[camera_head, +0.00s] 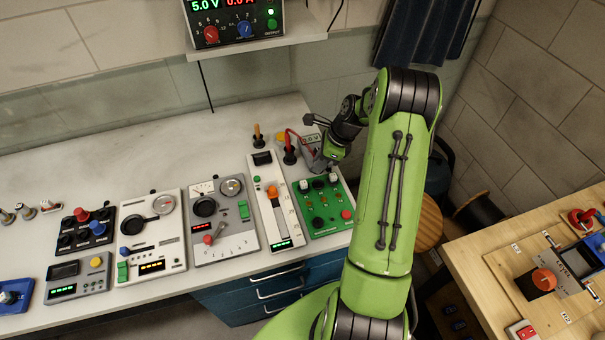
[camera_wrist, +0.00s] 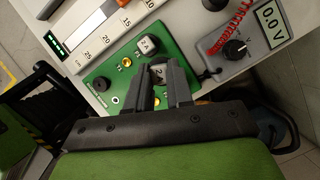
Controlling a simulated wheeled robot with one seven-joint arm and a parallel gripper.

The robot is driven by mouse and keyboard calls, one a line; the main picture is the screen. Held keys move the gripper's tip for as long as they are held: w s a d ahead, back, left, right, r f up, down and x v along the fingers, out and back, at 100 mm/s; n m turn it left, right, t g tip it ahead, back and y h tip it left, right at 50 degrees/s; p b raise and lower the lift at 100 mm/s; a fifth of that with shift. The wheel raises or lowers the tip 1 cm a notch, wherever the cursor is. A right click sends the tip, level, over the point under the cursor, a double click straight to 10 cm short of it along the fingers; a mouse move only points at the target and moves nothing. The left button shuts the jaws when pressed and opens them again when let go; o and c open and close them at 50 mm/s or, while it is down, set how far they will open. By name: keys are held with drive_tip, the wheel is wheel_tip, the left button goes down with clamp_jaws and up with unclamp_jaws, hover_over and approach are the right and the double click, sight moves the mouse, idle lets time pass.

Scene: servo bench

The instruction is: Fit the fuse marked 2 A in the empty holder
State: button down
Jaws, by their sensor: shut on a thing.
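A green board (camera_head: 323,222) lies on the bench and also shows in the wrist view (camera_wrist: 187,50). One pale block marked 2 A (camera_wrist: 147,44) sits at its upper part in the wrist view. Brass contacts (camera_wrist: 126,62) show bare near the 2 A block. The fingers hide the underside of the held block, so I cannot tell whether it touches the board.
A grey meter (camera_wrist: 240,50) reading 0.0 V with a red coiled lead (camera_wrist: 228,33) stands close beside the board. A slider panel (camera_head: 276,208) adjoins its left side in the head view. More instrument panels (camera_head: 222,225) fill the bench leftward.

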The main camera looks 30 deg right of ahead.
drive_tip(key=shift+w+d+r+m, duration=0.1)
drive_tip(key=shift+d+m, duration=0.2)
drive_tip(key=shift+s+a+f+b, duration=0.15)
drive_tip(key=shift+s+f+b, duration=0.1)
drive_tip(key=shift+s+b, duration=0.25)
drive_tip(key=f+b, duration=0.3)
drive_tip(key=shift+w, duration=0.2)
drive_tip(key=shift+s+f, duration=0.1)
drive_tip(key=shift+f, duration=0.65)
drive_tip(key=shift+r, duration=0.1)
drive_tip(key=shift+f, duration=1.1)
idle(1.6)
drive_tip(key=c, duration=0.9)
unclamp_jaws()
